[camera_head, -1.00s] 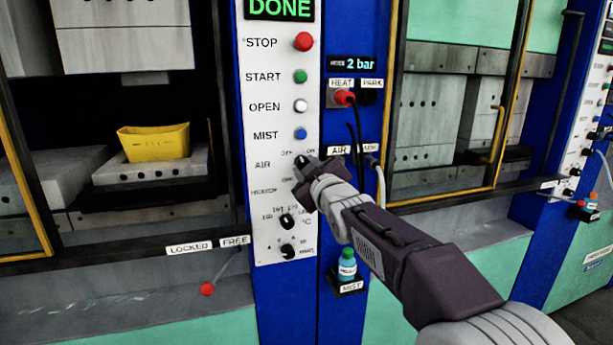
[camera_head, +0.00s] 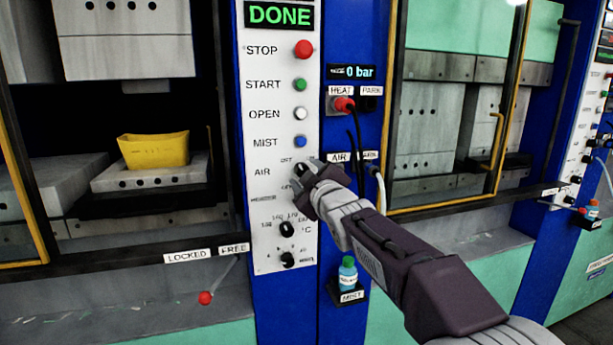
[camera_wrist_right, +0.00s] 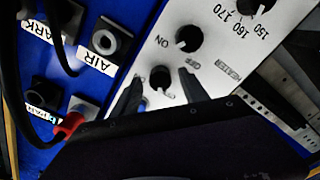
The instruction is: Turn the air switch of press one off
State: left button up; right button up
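The air switch is a small black knob (camera_head: 300,168) on the white control panel (camera_head: 255,215), beside the label AIR. My right gripper (camera_head: 304,178) is at this knob and partly covers it and the heater switch below. In the right wrist view, the air knob (camera_wrist_right: 160,77) lies between the two dark fingers of my right gripper (camera_wrist_right: 159,80). The fingers stand apart, with a visible gap on both sides of the knob. The pressure display (camera_head: 352,72) reads 0 bar. The green display above the panel reads DONE. My left gripper is not in view.
The blue MIST button (camera_head: 301,142) is just above the air switch and the temperature dial (camera_head: 287,229) is below. A red plug with a black cable (camera_head: 344,104) and a mist bottle (camera_head: 348,272) are to the right. A yellow part (camera_head: 154,149) sits in the press.

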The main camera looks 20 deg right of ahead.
jog(key=s, duration=0.9)
jog(key=shift+d, duration=0.15)
jog(key=shift+f, duration=0.1)
